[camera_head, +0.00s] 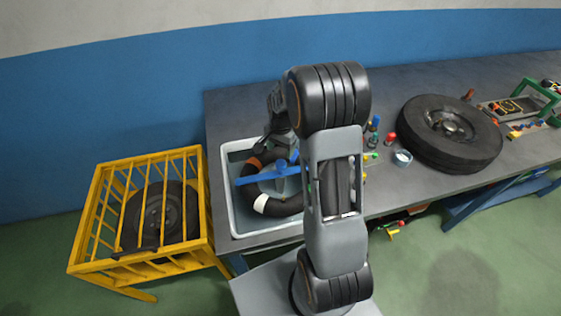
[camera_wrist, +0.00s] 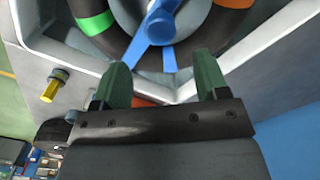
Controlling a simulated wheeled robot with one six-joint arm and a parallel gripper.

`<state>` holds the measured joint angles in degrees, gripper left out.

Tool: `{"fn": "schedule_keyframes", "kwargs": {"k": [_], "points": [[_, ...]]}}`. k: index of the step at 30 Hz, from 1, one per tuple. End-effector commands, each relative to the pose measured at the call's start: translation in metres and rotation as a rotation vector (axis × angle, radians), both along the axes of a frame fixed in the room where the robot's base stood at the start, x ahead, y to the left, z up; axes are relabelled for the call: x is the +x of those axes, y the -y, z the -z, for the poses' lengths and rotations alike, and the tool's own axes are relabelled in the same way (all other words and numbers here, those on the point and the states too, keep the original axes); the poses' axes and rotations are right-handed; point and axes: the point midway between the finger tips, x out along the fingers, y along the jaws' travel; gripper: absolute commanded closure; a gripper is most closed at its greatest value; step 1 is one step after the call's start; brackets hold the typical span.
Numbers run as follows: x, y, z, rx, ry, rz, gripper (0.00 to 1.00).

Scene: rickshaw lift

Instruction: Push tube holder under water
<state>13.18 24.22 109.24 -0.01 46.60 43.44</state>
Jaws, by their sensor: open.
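The blue tube holder (camera_head: 268,174) lies across a dark inner tube (camera_head: 283,204) with coloured bands, in a light basin (camera_head: 226,190) set in the bench. My gripper (camera_head: 270,150) is over the far side of the basin, partly hidden by my arm. In the wrist view my gripper (camera_wrist: 163,82) is open, with two green fingers apart and nothing between them. The blue holder (camera_wrist: 152,28) is beyond the fingertips, on the tube (camera_wrist: 115,42) with its green and orange bands. My arm hides the right part of the basin. The water surface cannot be made out.
A yellow cage (camera_head: 85,225) with a tire inside stands left of the bench. A large tire (camera_head: 450,133), a small cup (camera_head: 402,158) and tools lie on the bench (camera_head: 395,92) to the right. A yellow knob (camera_wrist: 50,88) is beside the basin in the wrist view.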

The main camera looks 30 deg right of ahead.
Motion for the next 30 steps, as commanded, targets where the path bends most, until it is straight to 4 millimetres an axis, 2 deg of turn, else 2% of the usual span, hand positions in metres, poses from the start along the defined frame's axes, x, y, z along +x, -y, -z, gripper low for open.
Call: {"fn": "schedule_keyframes", "kwargs": {"k": [6,13,19,28,30], "points": [[0.000,-0.001,0.040,0.001,-0.004,-0.002,0.32],[0.000,0.000,0.068,0.000,-0.001,-0.003,0.32],[0.000,0.000,0.079,0.000,0.001,-0.003,0.32],[0.000,-0.001,0.081,0.000,0.001,-0.003,0.32],[0.000,0.000,0.081,0.000,0.001,-0.003,0.37]]}}
